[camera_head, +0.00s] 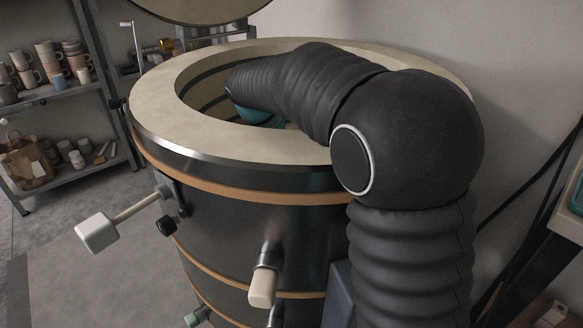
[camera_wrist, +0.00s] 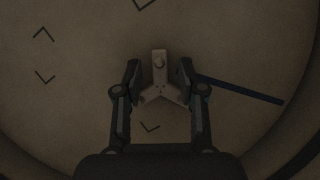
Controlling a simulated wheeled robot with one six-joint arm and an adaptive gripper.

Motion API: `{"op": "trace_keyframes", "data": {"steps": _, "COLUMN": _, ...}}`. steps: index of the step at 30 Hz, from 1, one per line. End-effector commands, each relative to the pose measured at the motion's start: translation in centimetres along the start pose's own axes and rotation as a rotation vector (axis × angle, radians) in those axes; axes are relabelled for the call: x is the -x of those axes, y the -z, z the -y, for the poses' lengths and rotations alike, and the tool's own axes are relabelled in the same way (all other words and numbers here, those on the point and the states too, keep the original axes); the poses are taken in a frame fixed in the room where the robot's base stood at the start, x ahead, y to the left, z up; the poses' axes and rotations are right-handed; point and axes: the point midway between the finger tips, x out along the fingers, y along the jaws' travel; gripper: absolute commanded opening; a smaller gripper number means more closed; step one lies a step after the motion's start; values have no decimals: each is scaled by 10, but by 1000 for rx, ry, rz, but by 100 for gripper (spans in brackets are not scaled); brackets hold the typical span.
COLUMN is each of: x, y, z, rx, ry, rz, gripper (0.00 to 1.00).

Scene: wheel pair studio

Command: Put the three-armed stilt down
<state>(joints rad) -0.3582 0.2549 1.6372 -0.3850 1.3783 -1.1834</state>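The three-armed stilt (camera_wrist: 160,80) is pale, with one arm pointing up the picture and two spreading down to left and right. A small round knob or point shows on its upper arm. In the wrist view it lies between the two fingers of my gripper (camera_wrist: 160,76). Dark gaps show between each fingertip and the stilt's upper arm, so the fingers look open around it. I cannot tell whether the stilt rests on the pale surface (camera_wrist: 70,105) below. In the head view my gripper and the stilt are hidden inside the kiln (camera_head: 165,115).
Dark angle marks (camera_wrist: 43,76) lie on the pale surface. A dark blue bar (camera_wrist: 245,90) lies right of the stilt. The kiln's thick round rim (camera_head: 200,135) surrounds my arm. A teal thing (camera_head: 262,117) shows inside. Shelves with cups (camera_head: 45,65) stand at left.

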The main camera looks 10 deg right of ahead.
Motion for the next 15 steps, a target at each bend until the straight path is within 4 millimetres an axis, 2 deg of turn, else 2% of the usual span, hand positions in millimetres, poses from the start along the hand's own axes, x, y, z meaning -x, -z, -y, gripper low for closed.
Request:
{"op": "trace_keyframes", "data": {"steps": 8, "x": 2, "y": -1, "z": 0, "rx": 0, "ry": 0, "rz": 0, "gripper": 41}}
{"op": "trace_keyframes", "data": {"steps": 15, "x": 25, "y": -6, "z": 0, "rx": -2, "ry": 2, "rz": 0, "gripper": 41}}
